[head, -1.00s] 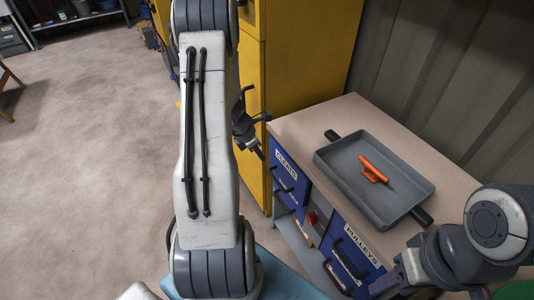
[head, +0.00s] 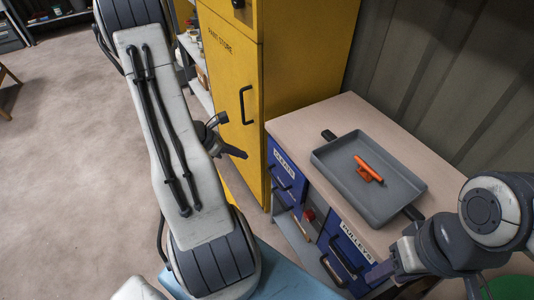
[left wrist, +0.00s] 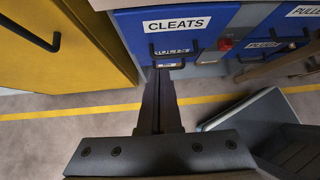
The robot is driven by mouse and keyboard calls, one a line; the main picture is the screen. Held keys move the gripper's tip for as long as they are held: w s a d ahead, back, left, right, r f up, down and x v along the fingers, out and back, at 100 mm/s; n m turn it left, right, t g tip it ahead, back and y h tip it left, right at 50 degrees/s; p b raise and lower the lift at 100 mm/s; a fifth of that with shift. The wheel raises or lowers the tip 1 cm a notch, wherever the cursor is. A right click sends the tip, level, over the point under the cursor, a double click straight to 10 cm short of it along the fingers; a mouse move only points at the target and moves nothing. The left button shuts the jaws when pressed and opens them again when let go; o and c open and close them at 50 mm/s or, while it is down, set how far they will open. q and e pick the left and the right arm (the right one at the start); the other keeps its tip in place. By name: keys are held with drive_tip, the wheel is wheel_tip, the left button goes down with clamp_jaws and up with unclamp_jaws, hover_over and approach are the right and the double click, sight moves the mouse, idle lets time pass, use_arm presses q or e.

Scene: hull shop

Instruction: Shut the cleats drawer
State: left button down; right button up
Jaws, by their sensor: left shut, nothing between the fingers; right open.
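The cleats drawer (head: 284,164) has a blue front with a white CLEATS label and a dark handle, at the top left of the workbench. Its front looks about flush with the worktop edge; I cannot tell whether a small gap is left. In the left wrist view the cleats drawer (left wrist: 210,38) fills the top middle, with the bolts drawer below it. My left gripper (head: 243,154) is shut and empty, left of the drawer and apart from it; its fingers (left wrist: 160,90) point at the drawer fronts. My right gripper (head: 378,279) is open over the bench's front right.
A yellow paint store cabinet (head: 229,80) stands left of the bench, its handle sticking out. The pulleys drawer (head: 343,255) is on the bench's right. A grey tray (head: 335,172) with an orange cleat (head: 368,167) lies on top.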

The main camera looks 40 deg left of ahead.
use_arm(q)
drive_tip(key=t, duration=0.1)
approach(276, 156)
wheel_tip(276, 156, down, 4)
drive_tip(key=w+d, duration=0.1)
drive_tip(key=w, duration=0.1)
drive_tip(key=shift+w+d+f, duration=0.1)
drive_tip(key=shift+w+d, duration=0.1)
drive_tip(key=shift+w, duration=0.25)
drive_tip(key=shift+w+d+f, duration=0.15)
drive_tip(key=shift+w+d, duration=0.05)
drive_tip(key=shift+w, duration=0.3)
